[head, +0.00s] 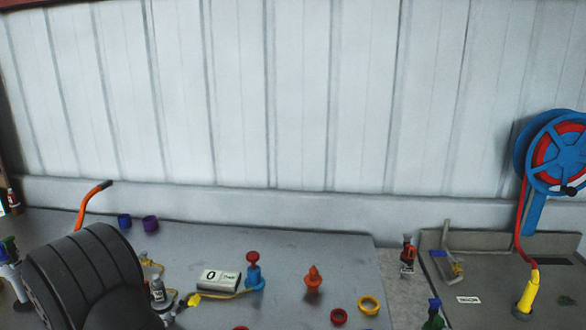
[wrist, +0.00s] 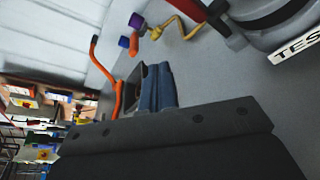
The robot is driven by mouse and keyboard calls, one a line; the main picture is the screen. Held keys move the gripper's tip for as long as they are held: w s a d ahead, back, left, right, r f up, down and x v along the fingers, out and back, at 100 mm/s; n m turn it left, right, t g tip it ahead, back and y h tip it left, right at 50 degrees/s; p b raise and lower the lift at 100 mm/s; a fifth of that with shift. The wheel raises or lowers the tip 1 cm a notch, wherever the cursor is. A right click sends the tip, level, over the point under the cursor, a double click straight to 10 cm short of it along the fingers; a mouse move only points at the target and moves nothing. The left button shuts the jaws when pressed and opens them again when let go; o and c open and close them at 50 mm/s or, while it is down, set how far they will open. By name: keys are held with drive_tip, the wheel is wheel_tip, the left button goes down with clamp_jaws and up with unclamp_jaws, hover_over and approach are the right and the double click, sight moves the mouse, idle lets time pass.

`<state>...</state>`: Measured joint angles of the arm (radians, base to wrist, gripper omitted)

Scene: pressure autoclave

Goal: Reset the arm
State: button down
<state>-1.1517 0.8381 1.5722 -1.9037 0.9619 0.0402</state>
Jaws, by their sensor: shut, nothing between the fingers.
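My gripper (wrist: 157,88) shows in the wrist view, its dark blue-grey fingers closed together with nothing between them. It is above the grey table (wrist: 215,75), with an orange bent handle (wrist: 117,97) just beyond the fingers in the picture. I cannot make out my gripper in the head view. A large black ribbed round body (head: 85,275) fills the lower left there and hides part of the table.
The orange handle (head: 92,200), blue ring (head: 124,221) and purple ring (head: 150,223) stand at the back left. A white display box (head: 219,280), blue valve with red knob (head: 254,272) and orange cone (head: 313,277) stand mid-table. A hose reel (head: 553,155) is right.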

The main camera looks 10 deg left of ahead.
drive_tip(key=a+f, duration=0.2)
drive_tip(key=f, duration=0.1)
drive_tip(key=shift+w+a, duration=0.1)
drive_tip(key=shift+a, duration=0.05)
drive_tip(key=shift+s, duration=0.5)
